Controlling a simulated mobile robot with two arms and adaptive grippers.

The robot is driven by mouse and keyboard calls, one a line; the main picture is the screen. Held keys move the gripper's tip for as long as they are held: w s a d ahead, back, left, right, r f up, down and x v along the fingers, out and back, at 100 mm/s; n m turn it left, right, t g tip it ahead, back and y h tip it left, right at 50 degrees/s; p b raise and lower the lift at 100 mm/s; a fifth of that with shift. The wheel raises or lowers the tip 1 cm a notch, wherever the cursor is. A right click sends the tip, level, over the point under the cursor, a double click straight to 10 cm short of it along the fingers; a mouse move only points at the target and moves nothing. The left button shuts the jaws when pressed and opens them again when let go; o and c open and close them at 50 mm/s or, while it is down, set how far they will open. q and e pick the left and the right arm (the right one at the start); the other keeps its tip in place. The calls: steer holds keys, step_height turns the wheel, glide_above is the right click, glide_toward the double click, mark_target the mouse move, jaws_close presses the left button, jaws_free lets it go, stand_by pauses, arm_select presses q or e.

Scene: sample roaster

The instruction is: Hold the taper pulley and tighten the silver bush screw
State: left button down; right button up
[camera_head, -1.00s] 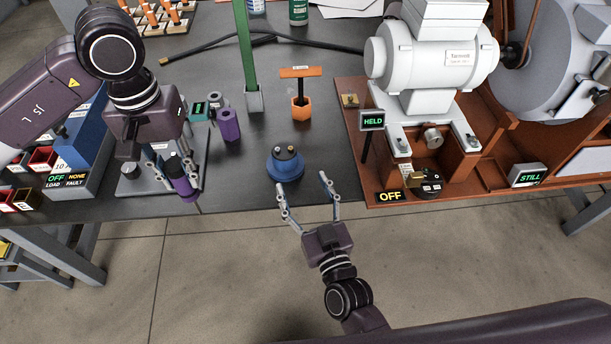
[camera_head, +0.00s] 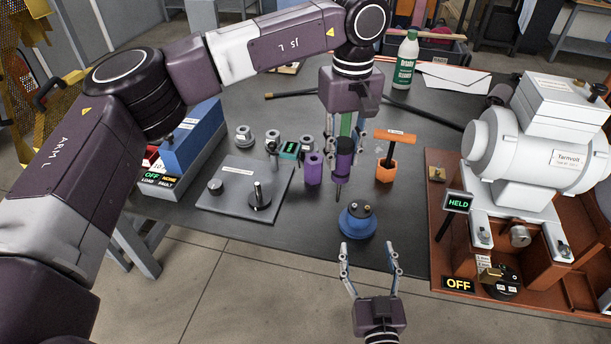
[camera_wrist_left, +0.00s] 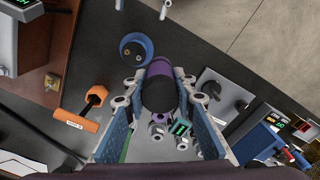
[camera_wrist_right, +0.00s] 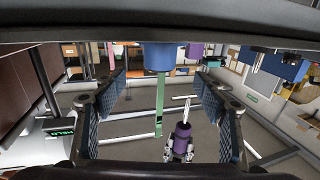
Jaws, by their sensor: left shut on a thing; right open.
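The blue taper pulley (camera_head: 357,224) stands upright on the dark table near its front edge, with two small screws on its top. It also shows in the left wrist view (camera_wrist_left: 136,52), where one screw looks gold and the other's colour is unclear. My left gripper (camera_head: 343,141) is shut on a purple-handled driver (camera_head: 342,165), whose thin shaft points down above and slightly behind the pulley, apart from it. My right gripper (camera_head: 370,248) is open and empty, its fingertips just in front of the pulley. The right wrist view shows the pulley (camera_wrist_right: 173,57) between the spread fingers.
An orange T-handled tool (camera_head: 395,138) stands in an orange holder (camera_head: 385,172), and an empty purple holder (camera_head: 313,168) stands left of the driver. A grey plate (camera_head: 238,186) with a post lies left. The Tarnvolt machine (camera_head: 540,150) and HELD sign (camera_head: 457,204) are right.

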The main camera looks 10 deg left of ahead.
mark_target(360, 211)
steer(key=x, duration=1.2)
arm_select(q)
steer(key=w+d+r+n, duration=0.2)
steer(key=w+d+r, duration=0.2)
steer(key=shift+r+n, duration=0.15)
steer(key=shift+n, duration=0.25)
arm_select(e)
jaws_close()
steer(key=shift+c, duration=0.6)
jaws_free()
arm_select(q)
steer(key=shift+r, duration=0.1)
arm_select(e)
steer(key=shift+r, duration=0.1)
